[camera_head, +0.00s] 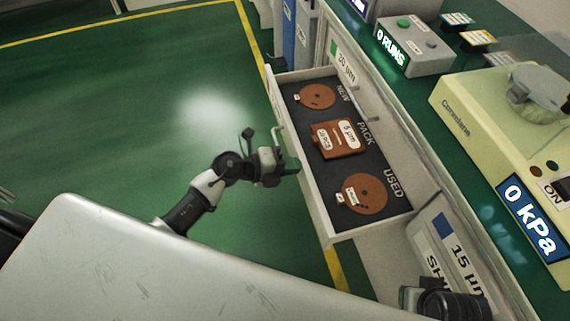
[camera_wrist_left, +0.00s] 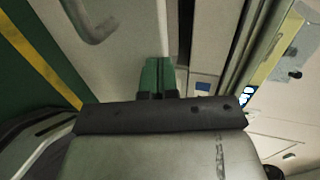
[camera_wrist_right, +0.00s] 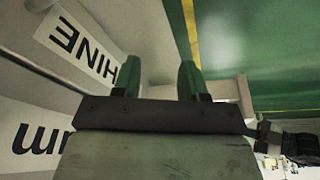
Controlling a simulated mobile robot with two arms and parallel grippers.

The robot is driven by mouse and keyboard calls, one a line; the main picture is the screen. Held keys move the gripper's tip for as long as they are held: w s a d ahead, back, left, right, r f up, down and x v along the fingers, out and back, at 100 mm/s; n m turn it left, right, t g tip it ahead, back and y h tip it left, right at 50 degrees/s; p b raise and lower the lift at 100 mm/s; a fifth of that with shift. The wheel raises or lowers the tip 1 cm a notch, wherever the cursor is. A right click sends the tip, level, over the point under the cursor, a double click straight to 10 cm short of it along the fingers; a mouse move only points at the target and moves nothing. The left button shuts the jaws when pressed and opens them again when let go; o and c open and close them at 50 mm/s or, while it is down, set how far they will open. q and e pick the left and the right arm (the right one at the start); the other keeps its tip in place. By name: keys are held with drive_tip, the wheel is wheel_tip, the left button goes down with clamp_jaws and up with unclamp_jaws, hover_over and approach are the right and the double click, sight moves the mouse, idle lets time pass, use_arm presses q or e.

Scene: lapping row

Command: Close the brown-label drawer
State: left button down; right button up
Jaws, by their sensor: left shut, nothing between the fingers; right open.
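A drawer (camera_head: 318,205) stands pulled out of the cabinet in the head view. It holds a brown disc marked NEW, a brown pack marked 5 µm and a brown disc marked USED. Its front label is hidden from the head camera. A bar handle (camera_head: 277,138) is on its front; a handle also shows in the left wrist view (camera_wrist_left: 95,30). My left gripper (camera_head: 292,168) is shut and empty, its green fingertips close against the drawer's outer front; I cannot tell whether they touch. My right gripper (camera_wrist_right: 160,80) is open and empty, near the cabinet's lower front.
The cabinet front carries a green 30 µm label (camera_head: 341,64) and a blue 15 µm label (camera_head: 452,240). On the counter are a grey button box (camera_head: 412,48) and a cream machine (camera_head: 470,115). Green floor (camera_head: 130,110) with yellow lines lies clear before the drawer.

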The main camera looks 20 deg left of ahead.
use_arm(q)
drive_tip(key=w+d, duration=0.1)
drive_tip(key=d, duration=0.1)
drive_tip(key=w+d+p, duration=0.1)
drive_tip(key=w+d, duration=0.1)
drive_tip(key=d, duration=0.1)
drive_tip(key=w+d+p, duration=0.1)
drive_tip(key=w+d, duration=0.1)
drive_tip(key=d, duration=0.1)
drive_tip(key=shift+w+r, duration=0.15)
drive_tip(key=shift+w, duration=0.05)
drive_tip(key=w+d, duration=0.1)
drive_tip(key=d, duration=0.1)
drive_tip(key=w+d, duration=0.3)
drive_tip(key=shift+d, duration=0.35)
drive_tip(key=shift+w+d, duration=0.25)
drive_tip(key=shift+d, duration=0.2)
use_arm(e)
drive_tip(key=s+x, duration=0.1)
drive_tip(key=x, duration=0.7)
drive_tip(key=shift+f, duration=0.3)
use_arm(q)
drive_tip(key=shift+f, duration=0.2)
use_arm(e)
drive_tip(key=shift+s, duration=0.1)
